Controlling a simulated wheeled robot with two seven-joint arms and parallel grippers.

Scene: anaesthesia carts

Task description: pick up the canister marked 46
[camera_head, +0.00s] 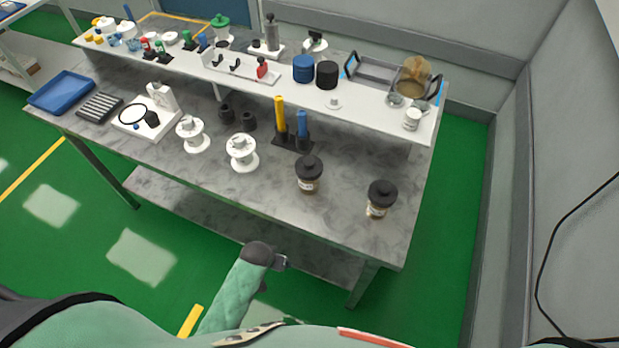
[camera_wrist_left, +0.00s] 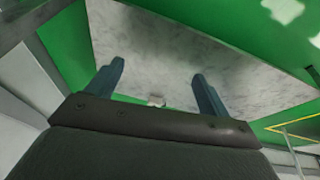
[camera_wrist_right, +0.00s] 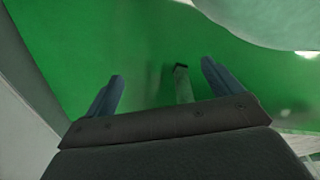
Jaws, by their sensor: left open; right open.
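Two jar-like canisters with black lids and pale labels stand upright on the grey marbled tabletop: one canister (camera_head: 309,176) near the middle front, the other canister (camera_head: 381,200) near the right front corner. Their labels are too small to read, so I cannot tell which is marked 46. My left gripper (camera_head: 280,263) is low in front of the table, apart from both canisters. In the left wrist view my left gripper (camera_wrist_left: 158,82) is open and empty, facing a marbled surface. In the right wrist view my right gripper (camera_wrist_right: 163,82) is open and empty over green floor.
White spools (camera_head: 242,153) and a black stand with yellow and blue cylinders (camera_head: 293,138) stand left of and behind the canisters. A raised white shelf (camera_head: 350,104) runs along the back with many items. A blue tray (camera_head: 62,92) lies far left.

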